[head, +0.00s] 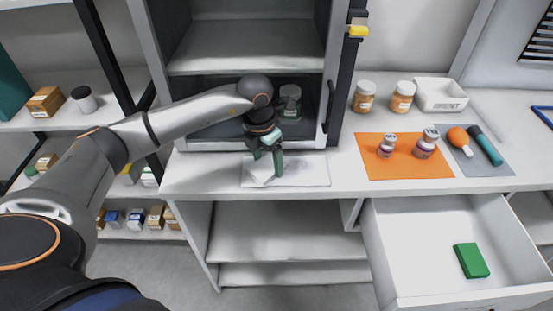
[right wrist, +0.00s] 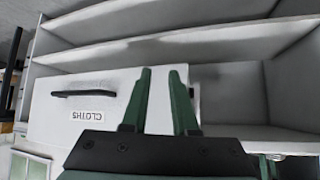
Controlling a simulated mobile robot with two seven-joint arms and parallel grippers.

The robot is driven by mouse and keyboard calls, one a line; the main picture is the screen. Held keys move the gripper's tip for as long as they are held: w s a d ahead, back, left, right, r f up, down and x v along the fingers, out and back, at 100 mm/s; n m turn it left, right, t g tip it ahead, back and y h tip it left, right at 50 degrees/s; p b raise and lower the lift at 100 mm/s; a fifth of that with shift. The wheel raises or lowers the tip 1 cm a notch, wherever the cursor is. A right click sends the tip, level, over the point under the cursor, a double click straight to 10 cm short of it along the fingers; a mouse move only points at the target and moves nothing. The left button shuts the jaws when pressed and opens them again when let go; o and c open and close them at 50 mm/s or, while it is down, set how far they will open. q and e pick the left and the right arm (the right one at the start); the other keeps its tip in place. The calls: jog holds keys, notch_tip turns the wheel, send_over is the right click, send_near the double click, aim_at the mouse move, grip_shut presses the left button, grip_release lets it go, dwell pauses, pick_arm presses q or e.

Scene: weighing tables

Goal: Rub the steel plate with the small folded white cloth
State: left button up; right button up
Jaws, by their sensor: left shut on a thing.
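The steel plate (head: 308,173) is a pale, flat rectangle lying on the bench in front of the open cabinet in the head view. The small folded white cloth (head: 258,171) is at the left part of the plate. My left gripper (head: 268,168), with green fingers, points down over it and is shut on the cloth. I cannot tell for sure whether the cloth presses on the plate. My right gripper (right wrist: 160,85) shows only in the right wrist view, with its green fingers apart and nothing between them.
A glass jar (head: 290,100) stands inside the cabinet behind my left gripper. To the right are an orange mat (head: 375,170) with two small bottles and a grey mat (head: 480,165). An open drawer (head: 420,250) holds a green block (head: 471,260). A drawer labelled CLOTHS (right wrist: 60,95) faces my right gripper.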

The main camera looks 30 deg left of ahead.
aim_at(263, 164)
pick_arm(q)
jog(key=shift+s+a, duration=0.35)
jog(key=shift+a, duration=0.15)
jog(key=shift+r+p, duration=2.05)
jog(key=shift+r, duration=0.95)
jog(key=shift+w, duration=0.1)
notch_tip(263, 164, up, 3)
jog(key=shift+p, duration=0.95)
